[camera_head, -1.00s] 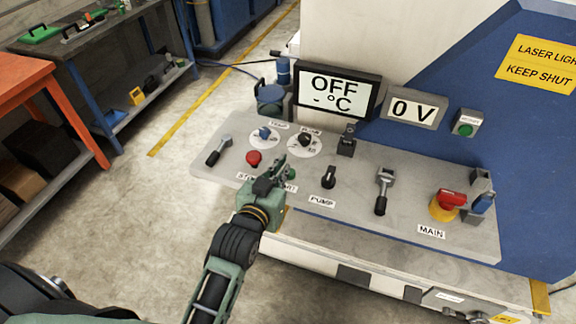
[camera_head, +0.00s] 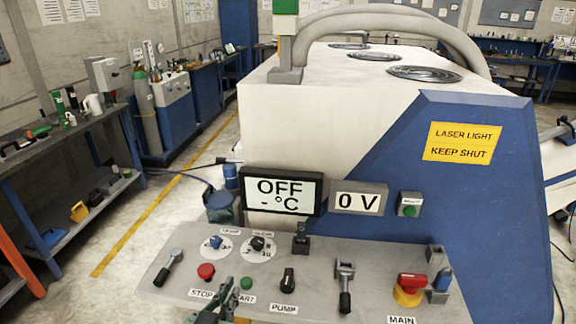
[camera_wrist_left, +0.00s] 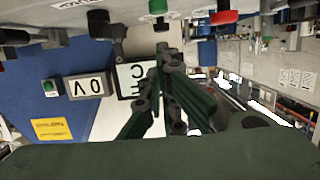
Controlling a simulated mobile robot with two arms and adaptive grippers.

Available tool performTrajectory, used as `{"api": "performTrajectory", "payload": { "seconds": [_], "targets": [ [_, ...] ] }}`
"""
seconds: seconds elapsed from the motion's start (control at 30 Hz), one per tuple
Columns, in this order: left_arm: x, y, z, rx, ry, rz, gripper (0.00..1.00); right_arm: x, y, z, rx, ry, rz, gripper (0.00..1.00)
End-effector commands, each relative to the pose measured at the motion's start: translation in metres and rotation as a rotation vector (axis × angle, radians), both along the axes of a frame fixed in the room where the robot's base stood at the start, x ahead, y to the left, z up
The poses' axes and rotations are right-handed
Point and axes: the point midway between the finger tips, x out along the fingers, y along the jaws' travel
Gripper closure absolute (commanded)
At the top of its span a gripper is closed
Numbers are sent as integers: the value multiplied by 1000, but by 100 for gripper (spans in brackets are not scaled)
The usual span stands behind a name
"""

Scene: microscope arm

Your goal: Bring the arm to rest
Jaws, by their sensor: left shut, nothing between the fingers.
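My left gripper (camera_head: 222,303) shows at the bottom edge of the head view, over the front of the grey control panel (camera_head: 180,287). Its fingers are shut and empty, just below the red stop button (camera_head: 206,271) and beside the green start button (camera_head: 246,283). In the left wrist view the shut fingers (camera_wrist_left: 162,50) point toward the panel, with the green button (camera_wrist_left: 157,7) and red button (camera_wrist_left: 223,17) at the top. Whether the fingertips touch the panel I cannot tell. My right gripper is in neither view.
The panel also carries a pump knob (camera_head: 287,278), a lever (camera_head: 345,287) and a red main switch (camera_head: 411,282). Behind stand the OFF display (camera_head: 283,190), the 0 V display (camera_head: 358,198) and the blue-white machine (camera_head: 470,220). Open floor (camera_head: 130,270) lies left.

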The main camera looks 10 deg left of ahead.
Motion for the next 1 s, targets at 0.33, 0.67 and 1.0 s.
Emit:
{"api": "performTrajectory", "payload": {
  "seconds": [0.33, 0.67, 1.0],
  "targets": [
    [-90, 12, -86, 55, 502, -53, 100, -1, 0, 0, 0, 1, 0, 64],
    [-193, 27, -125, 117, 914, -92, 100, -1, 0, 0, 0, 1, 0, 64],
    [-207, 28, -201, 134, 1040, -104, 100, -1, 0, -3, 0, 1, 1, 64]
  ]
}}
